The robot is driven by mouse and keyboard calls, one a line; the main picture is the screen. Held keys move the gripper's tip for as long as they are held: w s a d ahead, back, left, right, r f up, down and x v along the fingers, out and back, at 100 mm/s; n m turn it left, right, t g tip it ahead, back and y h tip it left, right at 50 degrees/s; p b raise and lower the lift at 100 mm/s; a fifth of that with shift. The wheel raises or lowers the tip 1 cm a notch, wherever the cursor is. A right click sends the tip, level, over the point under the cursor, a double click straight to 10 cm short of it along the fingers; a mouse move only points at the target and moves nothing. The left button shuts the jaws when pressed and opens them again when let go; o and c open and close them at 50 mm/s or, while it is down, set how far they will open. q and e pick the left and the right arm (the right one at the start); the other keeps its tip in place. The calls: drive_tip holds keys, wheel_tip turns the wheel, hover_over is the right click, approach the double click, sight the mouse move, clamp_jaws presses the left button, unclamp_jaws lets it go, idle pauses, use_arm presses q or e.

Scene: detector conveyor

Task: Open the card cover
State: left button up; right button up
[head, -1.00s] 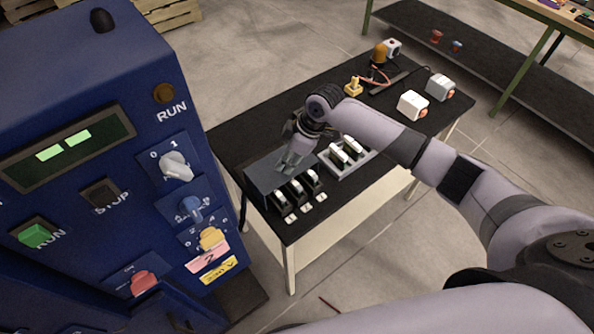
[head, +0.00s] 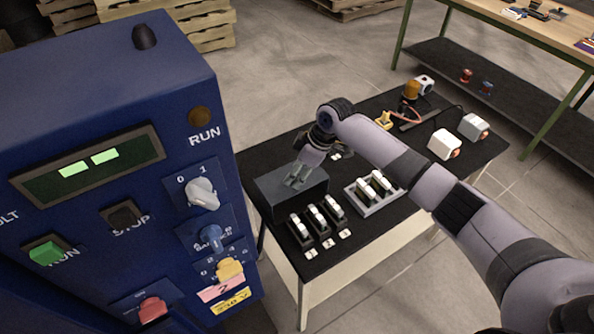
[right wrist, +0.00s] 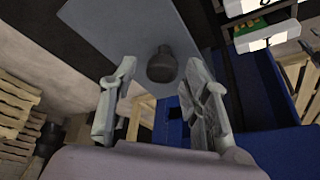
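The card cover (head: 275,186) is a dark grey box-like lid on the near left part of the black table. Several black-and-white cards (head: 317,219) stand exposed just in front of it. My right gripper (head: 296,180) is over the top of the cover. In the right wrist view, its two fingers (right wrist: 160,80) are spread. A dark round knob (right wrist: 162,66) on the grey panel (right wrist: 112,30) lies between the fingertips, with a visible gap on each side. I cannot tell how far the knob is from the fingertips in depth. My left gripper is not in view.
A grey tray with white modules (head: 374,196) sits right of the cards. White boxes (head: 444,145) and an amber lamp (head: 411,90) stand farther back on the table. The blue control cabinet (head: 110,120) fills the left side. My right forearm crosses above the table.

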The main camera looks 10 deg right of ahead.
drive_tip(key=shift+d+r, duration=0.1)
drive_tip(key=shift+r, duration=0.05)
drive_tip(key=v, duration=1.1)
drive_tip(key=shift+r, duration=0.35)
drive_tip(key=shift+s, duration=0.1)
